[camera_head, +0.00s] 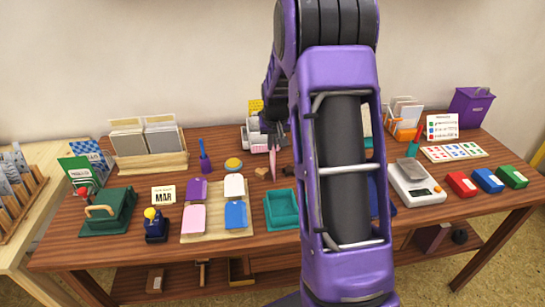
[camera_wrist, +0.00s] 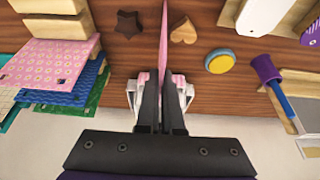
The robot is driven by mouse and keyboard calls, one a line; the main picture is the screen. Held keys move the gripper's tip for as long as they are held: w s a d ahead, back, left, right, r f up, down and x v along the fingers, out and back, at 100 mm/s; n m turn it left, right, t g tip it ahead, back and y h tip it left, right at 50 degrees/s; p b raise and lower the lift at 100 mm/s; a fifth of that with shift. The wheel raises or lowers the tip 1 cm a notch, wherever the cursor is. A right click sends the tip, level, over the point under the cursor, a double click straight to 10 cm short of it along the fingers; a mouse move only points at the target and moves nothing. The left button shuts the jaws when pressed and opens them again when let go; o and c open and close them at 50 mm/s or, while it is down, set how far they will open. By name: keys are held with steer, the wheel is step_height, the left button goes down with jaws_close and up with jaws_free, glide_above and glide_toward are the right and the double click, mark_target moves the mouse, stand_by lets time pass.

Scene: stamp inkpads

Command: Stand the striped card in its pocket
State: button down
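My gripper (camera_wrist: 163,90) is shut on a thin pink card (camera_wrist: 163,40), seen edge-on in the wrist view. Its face and any stripes cannot be made out. In the head view the pink card (camera_head: 273,162) hangs upright below my gripper (camera_head: 273,138), over the back middle of the table. A white and pink holder (camera_head: 246,138) stands close behind the gripper, and its white parts show beside the fingers in the wrist view (camera_wrist: 137,92). Fanned pink, blue and green patterned cards (camera_wrist: 50,62) are left in the wrist view. Which pocket is the card's own cannot be told.
A dark star block (camera_wrist: 130,24), a wooden heart (camera_wrist: 183,31) and a yellow round pad (camera_wrist: 218,61) lie near the card. A blue-handled stamp (camera_head: 205,160) stands left of them. My arm hides the table right of centre.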

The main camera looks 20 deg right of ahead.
step_height(320, 180, up, 10)
steer(key=shift+w+r+p, duration=0.1)
steer(key=shift+p, duration=1)
steer(key=w+d+r+n+g+y+p, duration=0.25)
steer(key=w+n+y+p, duration=0.25)
steer(key=w+n+p, duration=0.9)
steer(key=s+f+n+b, duration=0.3)
steer(key=f+b, duration=0.4)
steer(key=f, duration=0.3)
steer(key=shift+s+a+f+n, duration=0.2)
steer(key=shift+n, duration=0.3)
steer(key=shift+g, duration=0.25)
